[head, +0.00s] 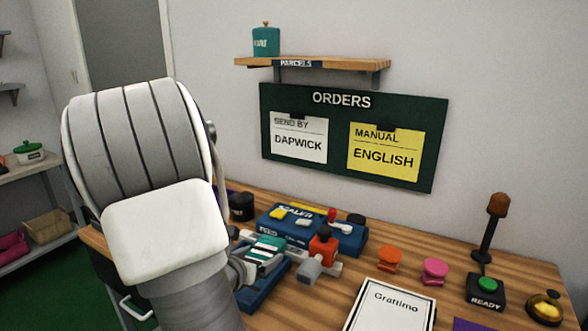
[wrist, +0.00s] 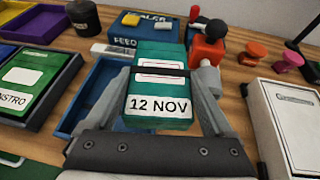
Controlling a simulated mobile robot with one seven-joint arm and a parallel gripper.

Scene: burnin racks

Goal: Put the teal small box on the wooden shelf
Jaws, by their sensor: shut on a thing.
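The teal small box (wrist: 160,85), with a white label reading "12 NOV", is between the fingers of my gripper (wrist: 163,95) in the wrist view. My gripper is shut on it. In the head view the box (head: 266,247) shows beyond my arm, over the blue tray (wrist: 98,92) area of the bench; my arm hides part of the gripper. I cannot tell whether the box touches the tray. The wooden shelf (head: 345,64), marked "PARCELS", is on the wall above the orders board. A teal lidded canister (head: 266,41) stands at its left end.
The shelf's middle and right are clear. On the bench are a blue sealer (head: 290,224), a red-and-grey stamp-like tool (head: 322,250), orange (head: 389,258) and pink (head: 434,270) knobs, a white "Grattimo" box (head: 390,308) and a "READY" button (head: 486,287). The orders board (head: 342,176) hangs below the shelf.

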